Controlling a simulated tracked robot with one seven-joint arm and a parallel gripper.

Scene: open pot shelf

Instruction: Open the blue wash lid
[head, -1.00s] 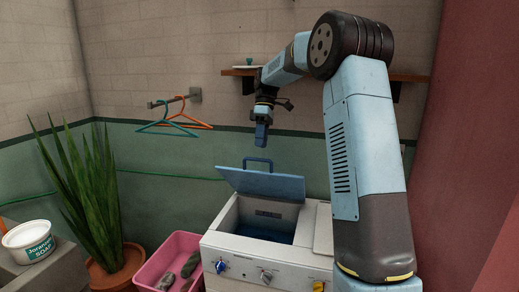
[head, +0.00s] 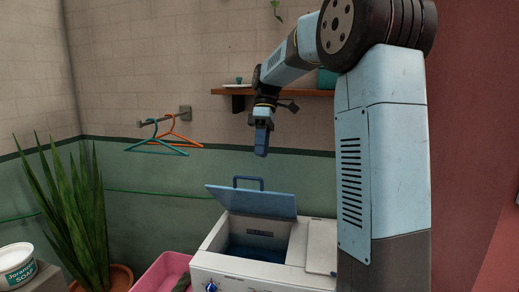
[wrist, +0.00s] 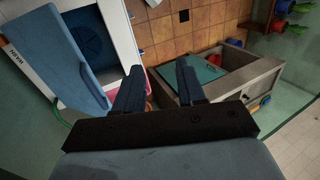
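The blue wash lid (head: 250,200) stands raised and tilted back over the white washing machine (head: 212,262), with its dark blue handle (head: 248,178) at the top edge. The wash opening (head: 262,245) below it shows a blue inside. My gripper (head: 261,150) hangs in the air above the lid, apart from it. In the wrist view my gripper (wrist: 158,82) has its two fingers spread with nothing between them. The lid (wrist: 57,52) shows at the left there, next to the open tub (wrist: 88,32).
A pink basin (head: 160,274) stands left of the machine, with a plant (head: 72,220) and a soap tub (head: 16,262) farther left. Hangers (head: 165,140) hang on the wall. A shelf (head: 225,92) is behind my arm.

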